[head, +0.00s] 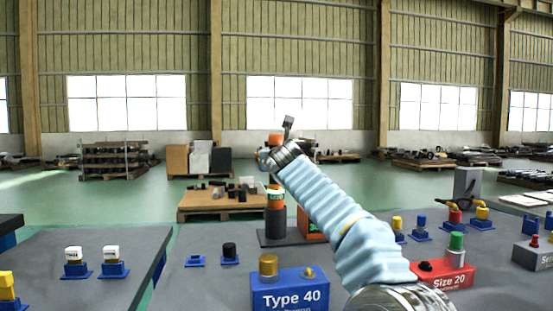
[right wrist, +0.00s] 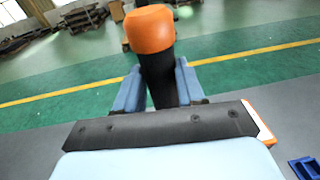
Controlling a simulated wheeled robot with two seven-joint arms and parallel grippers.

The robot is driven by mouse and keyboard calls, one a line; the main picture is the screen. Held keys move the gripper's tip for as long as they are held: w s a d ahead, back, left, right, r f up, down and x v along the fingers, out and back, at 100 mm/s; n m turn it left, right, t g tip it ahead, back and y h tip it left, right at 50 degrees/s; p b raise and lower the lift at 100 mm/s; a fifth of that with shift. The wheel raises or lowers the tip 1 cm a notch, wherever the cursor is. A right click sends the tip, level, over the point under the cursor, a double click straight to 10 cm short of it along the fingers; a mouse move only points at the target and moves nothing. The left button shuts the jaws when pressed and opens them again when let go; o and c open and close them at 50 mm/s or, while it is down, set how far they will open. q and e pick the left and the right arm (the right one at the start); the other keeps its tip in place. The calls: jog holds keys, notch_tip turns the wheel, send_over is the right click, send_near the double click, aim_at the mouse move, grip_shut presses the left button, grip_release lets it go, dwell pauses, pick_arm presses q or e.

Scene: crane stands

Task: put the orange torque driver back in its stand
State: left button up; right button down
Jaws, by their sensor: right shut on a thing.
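The orange torque driver (right wrist: 152,30) has an orange cap and a black body; in the right wrist view it stands between my right gripper's two blue fingers. My right gripper (right wrist: 158,88) is shut on it. In the head view the driver's orange top (head: 276,139) shows above my right gripper (head: 270,158). Directly below is an orange section with a green band (head: 276,198), then a black column (head: 275,224) on a dark base plate (head: 268,239). I cannot tell where driver ends and stand begins, or whether they touch. My left gripper is out of view.
Nearer are the blue Type 40 block (head: 290,297) and the red Size 20 block (head: 443,280). Small blue holders (head: 229,260) stand to the left. Grey table is bare between them.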

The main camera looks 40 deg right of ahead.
jog(key=shift+f+b, duration=0.7)
jog(key=shift+f, duration=0.15)
jog(key=c, duration=0.8)
grip_release()
jog(key=shift+s, duration=0.1)
jog(key=shift+c, duration=0.2)
jog(key=shift+o, duration=1.2)
jog(key=shift+f, duration=0.15)
jog(key=shift+b+v, duration=1.3)
jog(key=shift+v, duration=1.15)
